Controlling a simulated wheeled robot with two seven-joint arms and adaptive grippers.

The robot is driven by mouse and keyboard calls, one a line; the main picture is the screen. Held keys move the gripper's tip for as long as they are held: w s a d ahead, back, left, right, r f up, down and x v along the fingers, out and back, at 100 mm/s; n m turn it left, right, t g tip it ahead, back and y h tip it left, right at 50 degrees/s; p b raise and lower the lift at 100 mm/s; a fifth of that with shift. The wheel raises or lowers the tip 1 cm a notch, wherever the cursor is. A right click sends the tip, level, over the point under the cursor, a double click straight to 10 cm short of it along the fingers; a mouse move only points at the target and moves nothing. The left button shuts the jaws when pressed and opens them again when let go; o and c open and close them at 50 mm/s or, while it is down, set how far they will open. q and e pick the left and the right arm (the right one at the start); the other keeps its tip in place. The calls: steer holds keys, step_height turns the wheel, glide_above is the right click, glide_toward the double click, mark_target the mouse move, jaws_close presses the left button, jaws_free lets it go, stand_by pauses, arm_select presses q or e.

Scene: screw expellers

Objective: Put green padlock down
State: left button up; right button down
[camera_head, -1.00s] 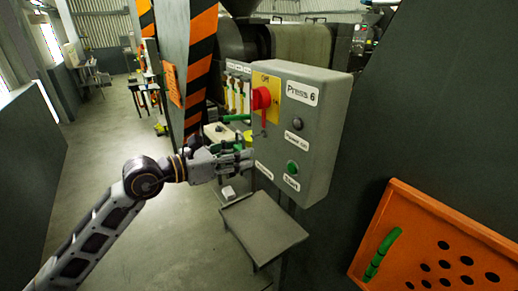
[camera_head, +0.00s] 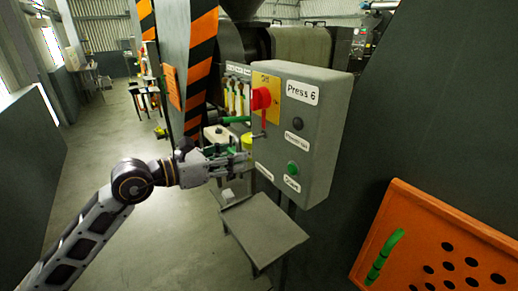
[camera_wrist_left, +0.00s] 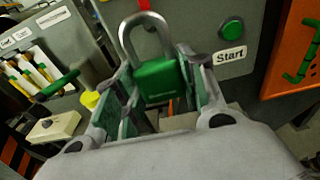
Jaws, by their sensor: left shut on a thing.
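The green padlock (camera_wrist_left: 158,80) with a grey metal shackle is upright between the fingers of my left gripper (camera_head: 238,162) in the left wrist view. The gripper is shut on the padlock's body, with the shackle pointing up. In the head view the padlock is too small and covered by the fingers to make out clearly. The gripper is in front of the lower left side of the grey Press 6 control box (camera_head: 318,135), below its red switch (camera_head: 262,98). My right gripper is not in view.
A small grey table (camera_head: 262,228) stands below the box, with a small white object (camera_head: 228,195) by its far left corner. A yellow object (camera_head: 247,141) is close behind the gripper. An orange perforated panel (camera_head: 440,250) with a green handle is at right. The floor at left is open.

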arm_select(q)
steer(key=shift+w+d, duration=0.15)
steer(key=shift+p+x, duration=0.7)
steer(key=shift+x, duration=0.2)
steer(key=shift+r, duration=0.1)
stand_by(0.3)
